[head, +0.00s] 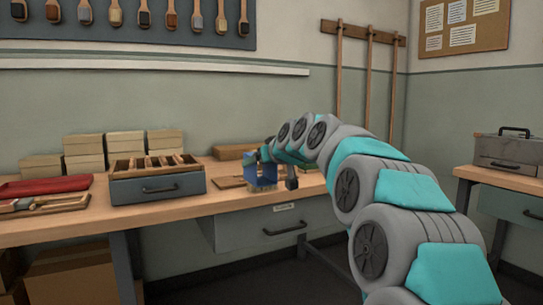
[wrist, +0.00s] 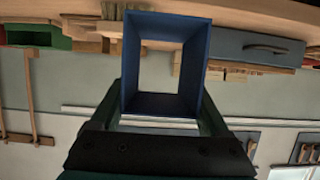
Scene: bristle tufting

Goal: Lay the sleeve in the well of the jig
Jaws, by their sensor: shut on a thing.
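The sleeve (wrist: 163,104) is a blue, square, hollow tube, open right through. In the wrist view my gripper (wrist: 163,112) is shut on it, with a finger along each side. In the head view the blue sleeve (head: 265,179) hangs from my gripper (head: 266,163) at the front part of the workbench; I cannot tell whether it touches anything. A flat wooden piece (head: 229,182) lies on the bench just left of the sleeve, partly hidden by it. I cannot tell whether this is the jig, and no well is clearly visible.
A grey drawer box (head: 158,188) with wooden dividers stands left on the workbench (head: 100,221). Stacked cartons (head: 84,152), a red item (head: 45,187) and a wooden block (head: 235,151) are also on it. The wrist view shows a green container (wrist: 38,32).

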